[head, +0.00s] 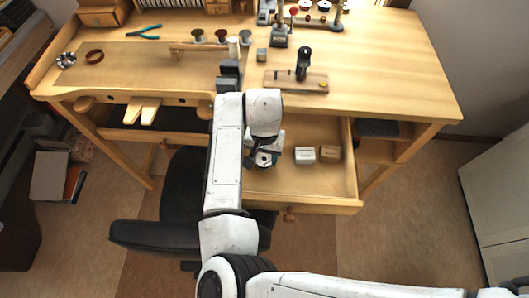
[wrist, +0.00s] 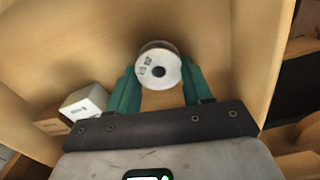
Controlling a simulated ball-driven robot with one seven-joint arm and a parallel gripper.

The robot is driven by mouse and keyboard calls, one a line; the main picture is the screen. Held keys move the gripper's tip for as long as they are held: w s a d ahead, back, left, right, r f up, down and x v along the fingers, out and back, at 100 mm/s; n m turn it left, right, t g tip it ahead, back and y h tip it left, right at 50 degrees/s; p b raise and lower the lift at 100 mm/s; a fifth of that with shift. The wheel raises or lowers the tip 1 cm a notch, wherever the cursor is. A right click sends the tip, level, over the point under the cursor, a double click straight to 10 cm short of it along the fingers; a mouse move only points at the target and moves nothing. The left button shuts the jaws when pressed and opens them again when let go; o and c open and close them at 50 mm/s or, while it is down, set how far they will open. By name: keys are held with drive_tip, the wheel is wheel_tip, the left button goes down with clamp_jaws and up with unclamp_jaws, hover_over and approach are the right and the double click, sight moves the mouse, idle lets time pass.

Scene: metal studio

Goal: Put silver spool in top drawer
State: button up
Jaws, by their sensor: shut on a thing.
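The silver spool (wrist: 160,68) shows in the wrist view as a white-faced round reel with a dark centre hole and a small printed label. My gripper (wrist: 158,85) has its green fingers on both sides of the spool and is shut on it. In the head view the open drawer (head: 318,190) juts out from the bench front, and my gripper (head: 266,158) is over its left part, mostly hidden by my arm. In the wrist view the drawer's wooden interior (wrist: 85,45) surrounds the spool. I cannot tell whether the spool touches the drawer floor.
A white box (head: 304,154) and a brown box (head: 330,154) lie in the drawer to the right of my gripper. The bench top (head: 385,75) above carries several tools. A black chair (head: 180,205) stands at the left below the drawer. The drawer's front right is bare.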

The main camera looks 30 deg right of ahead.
drive_tip(key=shift+f, duration=0.1)
drive_tip(key=o, duration=1)
wheel_tip(320, 180, up, 12)
drive_tip(key=shift+r+b, duration=0.15)
drive_tip(key=shift+b, duration=0.4)
